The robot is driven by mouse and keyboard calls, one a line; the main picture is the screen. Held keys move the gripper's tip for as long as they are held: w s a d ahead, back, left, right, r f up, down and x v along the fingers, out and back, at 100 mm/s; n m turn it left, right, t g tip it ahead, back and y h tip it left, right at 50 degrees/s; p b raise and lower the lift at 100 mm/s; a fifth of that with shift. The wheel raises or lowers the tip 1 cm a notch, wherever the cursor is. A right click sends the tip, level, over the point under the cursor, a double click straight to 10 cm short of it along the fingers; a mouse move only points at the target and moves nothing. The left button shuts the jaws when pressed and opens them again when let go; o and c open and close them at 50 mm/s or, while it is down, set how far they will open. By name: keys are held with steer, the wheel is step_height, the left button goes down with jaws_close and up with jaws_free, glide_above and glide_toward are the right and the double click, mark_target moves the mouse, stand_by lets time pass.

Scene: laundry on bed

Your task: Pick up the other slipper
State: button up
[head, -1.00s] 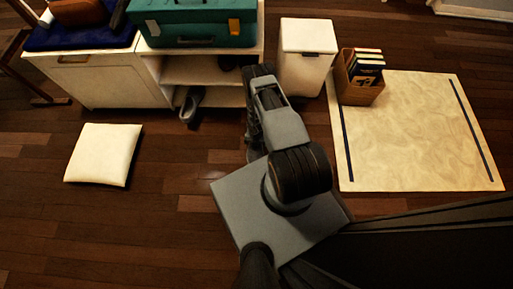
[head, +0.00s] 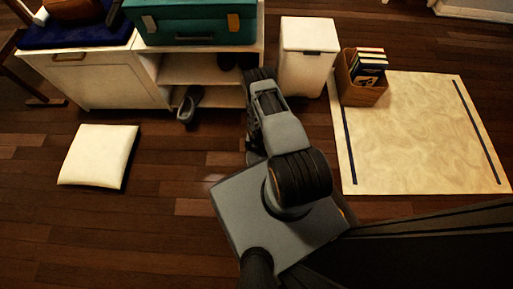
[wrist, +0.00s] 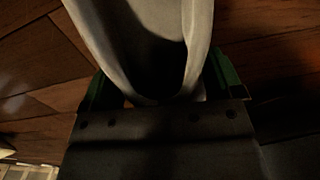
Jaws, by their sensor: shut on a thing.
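A light grey slipper with a dark inside (wrist: 198,32) fills the upper middle of the wrist view. My gripper (wrist: 160,88) is shut on it, with a green finger on each side of its near end. The slipper's far end is cut off by the frame. In the head view my arm hides the gripper and the held slipper. Another grey slipper (head: 187,105) lies at the foot of the white shelf unit, left of my arm and apart from it.
The white shelf unit (head: 204,69) holds dark footwear (head: 228,61) and a teal case (head: 190,22). A white bin (head: 307,62) stands right of it. A book basket (head: 360,88) stands on the pale mat (head: 420,150). A white cushion (head: 98,155) lies on the left floor.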

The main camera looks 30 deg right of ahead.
steer(key=shift+c, duration=1)
